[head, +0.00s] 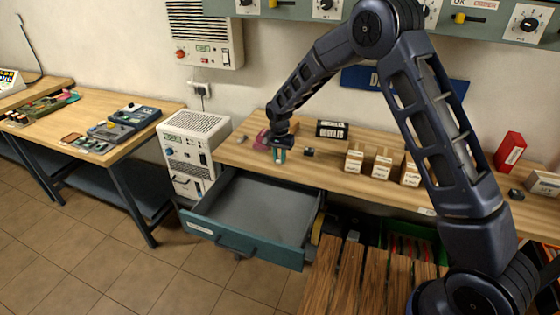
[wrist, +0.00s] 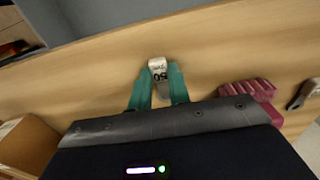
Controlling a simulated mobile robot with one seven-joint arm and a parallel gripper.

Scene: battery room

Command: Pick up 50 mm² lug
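The 50 mm² lug, a small piece with a white end marked "50" (wrist: 158,67), lies on the wooden bench between my two teal fingertips in the wrist view. My gripper (wrist: 160,82) points down at the bench, with one finger close on each side of the lug. I see no clear gap, but cannot tell whether the fingers press on it. In the head view my gripper (head: 279,155) is low over the left part of the bench, behind the open drawer. The lug cannot be made out there.
A dark red ribbed object (wrist: 247,95) lies right of my gripper in the wrist view. The bench (head: 335,172) also holds a small black item (head: 309,152), a black box (head: 332,130) and several small cartons (head: 382,163). An empty open drawer (head: 255,205) juts out in front.

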